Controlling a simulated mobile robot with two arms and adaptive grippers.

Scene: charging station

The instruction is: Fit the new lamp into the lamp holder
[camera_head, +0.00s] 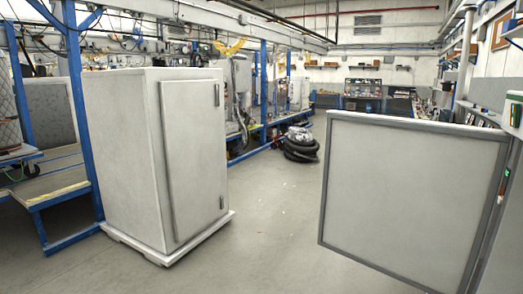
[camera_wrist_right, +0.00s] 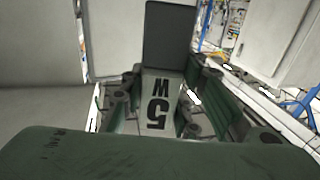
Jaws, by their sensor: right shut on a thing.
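In the right wrist view my right gripper (camera_wrist_right: 158,92) is shut on the lamp (camera_wrist_right: 157,118). The lamp has a pale body marked "5W", which reads upside down here, and a dark grey block-shaped end pointing away from my wrist. The green fingers stand on both sides of the pale body. No lamp holder can be made out in either view. Neither gripper shows in the head view, and my left gripper is in no frame.
A framed grey panel (camera_head: 410,195), like an open door, stands at the right in the head view. A small green light (camera_head: 507,172) shows at the right edge. A white cabinet (camera_head: 150,160) stands at the left. Grey floor (camera_head: 265,235) lies clear between them. A black coiled hose (camera_head: 300,145) lies further back.

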